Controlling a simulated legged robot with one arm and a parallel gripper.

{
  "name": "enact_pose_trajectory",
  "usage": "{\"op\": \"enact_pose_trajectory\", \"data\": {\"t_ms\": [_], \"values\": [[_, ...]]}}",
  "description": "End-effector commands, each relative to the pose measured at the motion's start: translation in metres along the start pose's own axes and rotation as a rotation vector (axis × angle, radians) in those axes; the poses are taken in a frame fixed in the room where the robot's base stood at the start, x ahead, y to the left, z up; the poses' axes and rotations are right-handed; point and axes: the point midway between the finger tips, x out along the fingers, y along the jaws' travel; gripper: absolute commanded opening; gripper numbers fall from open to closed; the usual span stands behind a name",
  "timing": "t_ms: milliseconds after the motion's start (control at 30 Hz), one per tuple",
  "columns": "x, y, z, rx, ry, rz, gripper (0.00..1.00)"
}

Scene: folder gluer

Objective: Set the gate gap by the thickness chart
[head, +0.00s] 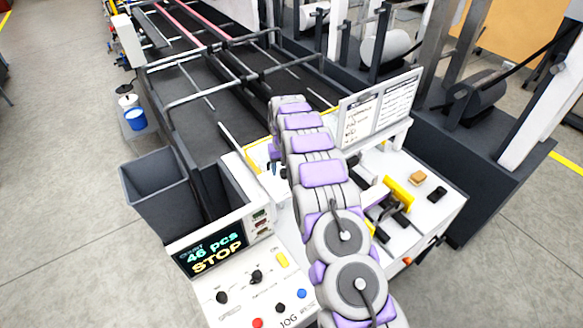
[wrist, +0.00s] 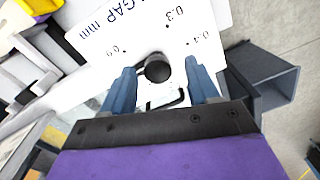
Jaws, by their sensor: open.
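In the wrist view, the white gap dial plate (wrist: 100,32) carries the print "GAP mm" and marks such as 0.3 and 0.4, seen turned over. A round black knob (wrist: 157,69) stands on it. My gripper (wrist: 162,72) has its two blue fingers apart, one on each side of the knob as seen here. I cannot tell whether they touch it. In the head view my arm hides the knob and most of the gripper. A white chart board (head: 378,108) with two printed panels stands right of my arm; its text is too small to read.
A control panel (head: 250,290) at the lower left has knobs, coloured buttons and a display (head: 212,252) reading "46 pcs" and "STOP". A grey bin (head: 155,185) stands left of it. Yellow-handled parts (head: 398,190) lie on the white table at right. Dark conveyor belts run behind.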

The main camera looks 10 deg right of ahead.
Motion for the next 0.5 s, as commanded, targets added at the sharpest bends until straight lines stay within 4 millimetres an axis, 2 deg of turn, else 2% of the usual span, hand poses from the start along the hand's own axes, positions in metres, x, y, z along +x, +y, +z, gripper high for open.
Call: {"op": "enact_pose_trajectory", "data": {"t_ms": [100,367,500], "values": [[0.006,0.004,0.001,-0.001,-0.001,-0.004,0.60],[0.007,0.018,0.002,0.001,0.000,-0.015,0.60],[0.007,0.016,0.002,0.001,-0.001,-0.013,0.49]]}}
